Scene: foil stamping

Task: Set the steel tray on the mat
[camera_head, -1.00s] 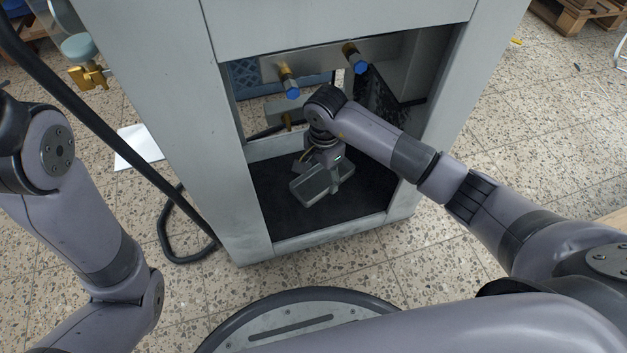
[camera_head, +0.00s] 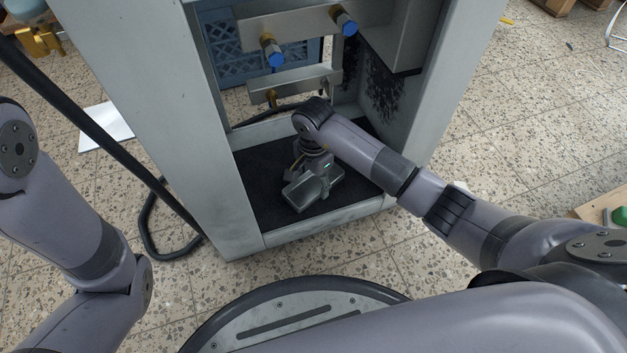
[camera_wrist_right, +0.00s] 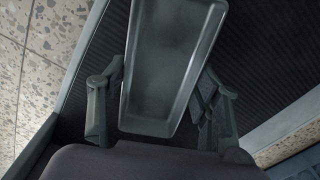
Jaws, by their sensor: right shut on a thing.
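The steel tray (camera_head: 298,198) is a small grey, shallow, open tray low inside the press frame, over the black mat (camera_head: 258,180). My right gripper (camera_head: 318,180) is shut on it. In the right wrist view the tray (camera_wrist_right: 168,65) is seen from above, empty, with a finger of the gripper (camera_wrist_right: 160,105) on each long side. The ribbed mat (camera_wrist_right: 262,50) shows around it. I cannot tell whether the tray's underside touches the mat.
The press frame's pale posts (camera_head: 228,200) and front sill (camera_head: 330,215) bound the opening. Blue-capped fittings (camera_head: 275,58) and a metal bar (camera_head: 292,84) are above my wrist. A black hose (camera_head: 110,150) runs down at left. Bare mat lies left of the tray.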

